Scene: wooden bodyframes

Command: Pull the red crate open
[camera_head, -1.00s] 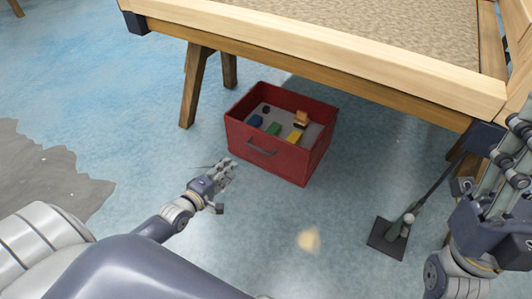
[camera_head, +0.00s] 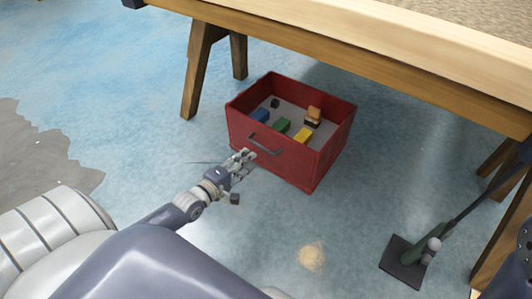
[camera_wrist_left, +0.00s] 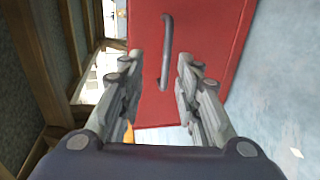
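The red crate (camera_head: 300,158) stands on the blue floor under the wooden table, open at the top, with several small toy blocks inside. Its grey handle (camera_head: 265,145) is on the front face. My left gripper (camera_head: 247,157) is just in front of that face, close to the handle's left end. In the left wrist view the gripper (camera_wrist_left: 156,85) is open. The handle (camera_wrist_left: 166,55) lies between and beyond its two fingers, against the red front (camera_wrist_left: 215,40), and I see no contact. My right gripper is out of the head view; only part of the right arm shows at the right edge.
The wooden table (camera_head: 330,68) spans above the crate, with legs (camera_head: 197,75) to the left and at the right. A dark-based stand (camera_head: 403,262) is on the floor at lower right. The floor in front of the crate is clear.

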